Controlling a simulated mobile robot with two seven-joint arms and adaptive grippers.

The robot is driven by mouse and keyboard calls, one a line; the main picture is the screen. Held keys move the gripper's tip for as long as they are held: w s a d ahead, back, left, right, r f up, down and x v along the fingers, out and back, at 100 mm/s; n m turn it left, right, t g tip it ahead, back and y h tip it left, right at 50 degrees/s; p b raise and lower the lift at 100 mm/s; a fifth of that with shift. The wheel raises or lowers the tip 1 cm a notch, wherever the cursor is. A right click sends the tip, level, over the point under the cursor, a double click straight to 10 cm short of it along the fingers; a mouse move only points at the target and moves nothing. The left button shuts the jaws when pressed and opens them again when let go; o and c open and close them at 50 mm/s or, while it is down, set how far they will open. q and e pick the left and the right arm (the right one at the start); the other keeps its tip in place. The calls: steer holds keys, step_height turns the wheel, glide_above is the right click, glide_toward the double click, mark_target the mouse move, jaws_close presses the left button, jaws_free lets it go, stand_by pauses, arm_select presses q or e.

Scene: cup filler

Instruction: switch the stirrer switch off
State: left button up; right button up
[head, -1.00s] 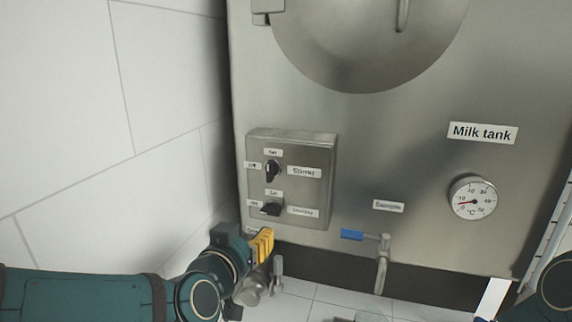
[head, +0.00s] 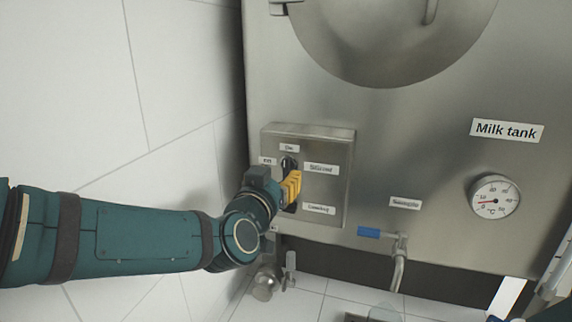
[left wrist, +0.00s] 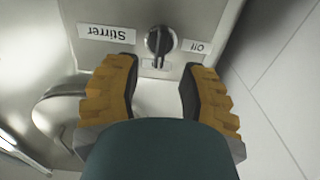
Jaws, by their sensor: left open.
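The stirrer switch (head: 288,163) is a black rotary knob high on a steel control box (head: 338,180) on the tank front. It also shows in the left wrist view (left wrist: 159,42), upside down, with its bar in line with the small label on its "On" side. The "Off" label (left wrist: 196,46) is beside it. My left gripper (head: 291,188) is open, its yellow fingers just below the knob in the head view. In the left wrist view the fingertips (left wrist: 163,72) are spread to either side, short of the knob, touching nothing visible. My right gripper is out of view.
A second knob below is mostly hidden by my left fingers; its label (head: 318,209) shows. A tap with a blue handle (head: 369,232) and a dial thermometer (head: 494,196) are to the right. A white tiled wall (head: 70,90) is on the left.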

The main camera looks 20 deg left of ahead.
mark_target(284, 168)
arm_select(q)
steer(key=shift+w+p, duration=0.35)
steer(key=shift+w, duration=2.4)
jaws_close()
